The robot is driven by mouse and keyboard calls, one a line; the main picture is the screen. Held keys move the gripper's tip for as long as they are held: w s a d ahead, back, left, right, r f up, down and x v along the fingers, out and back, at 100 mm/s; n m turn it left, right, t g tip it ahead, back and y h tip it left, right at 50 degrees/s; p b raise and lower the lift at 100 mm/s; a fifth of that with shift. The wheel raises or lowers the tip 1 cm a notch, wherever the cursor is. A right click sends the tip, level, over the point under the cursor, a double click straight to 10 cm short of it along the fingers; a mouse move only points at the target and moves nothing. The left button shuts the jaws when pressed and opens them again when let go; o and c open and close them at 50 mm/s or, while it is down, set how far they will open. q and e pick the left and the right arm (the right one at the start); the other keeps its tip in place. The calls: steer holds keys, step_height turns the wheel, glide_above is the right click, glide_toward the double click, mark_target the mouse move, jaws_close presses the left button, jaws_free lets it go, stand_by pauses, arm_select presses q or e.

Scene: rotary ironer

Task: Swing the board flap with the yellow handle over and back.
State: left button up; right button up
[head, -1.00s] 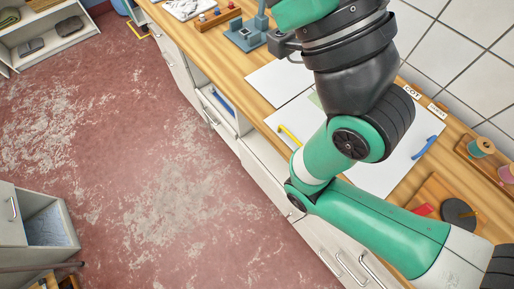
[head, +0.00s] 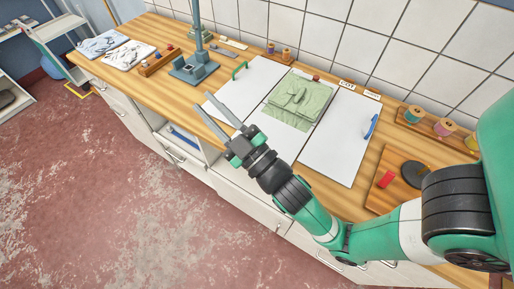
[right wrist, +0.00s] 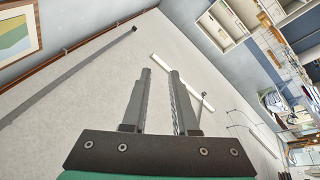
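The white folding board (head: 335,150) lies on the wooden worktop, with a folded green garment (head: 300,98) on its middle. A green handle (head: 239,69) is on its far left flap, and a blue handle (head: 372,127) is on its right flap. The yellow handle does not show; my right arm covers part of the board's near edge. My right gripper (head: 205,102) is open and empty, above the near left part of the board. The right wrist view also shows its two fingers (right wrist: 160,75) apart with nothing between them. My left gripper is not in view.
A blue-grey stand (head: 194,69) with a post is left of the board. Thread spools (head: 445,127) and a wooden board with a dark disc (head: 415,174) are at right. Folded cloths (head: 103,42) lie at far left. A tiled wall closes the back.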

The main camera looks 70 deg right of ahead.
steer(key=s+d+f+n+g, duration=0.1)
steer(key=s+f+g, duration=0.1)
steer(key=s+f, duration=0.3)
steer(key=s+d+f+n+g, duration=0.1)
steer(key=s+f+g, duration=0.1)
steer(key=s+f, duration=0.4)
steer(key=s+d+f+n+g, duration=0.1)
steer(key=s+f+g, duration=0.2)
steer(key=f, duration=0.8)
steer(key=shift+s+d+f, duration=0.1)
steer(key=shift+s+f, duration=0.05)
steer(key=shift+s, duration=0.45)
steer(key=shift+s+d+f, duration=0.1)
steer(key=shift+s, duration=0.45)
steer(key=p+x, duration=0.1)
steer(key=x, duration=0.1)
steer(key=p+x, duration=0.1)
steer(key=x, duration=0.1)
steer(key=p+x, duration=0.2)
steer(key=shift+w+r, duration=0.2)
steer(key=shift+r, duration=0.05)
steer(key=x, duration=0.5)
steer(key=shift+w+f, duration=0.15)
steer(key=shift+f, duration=0.3)
jaws_close()
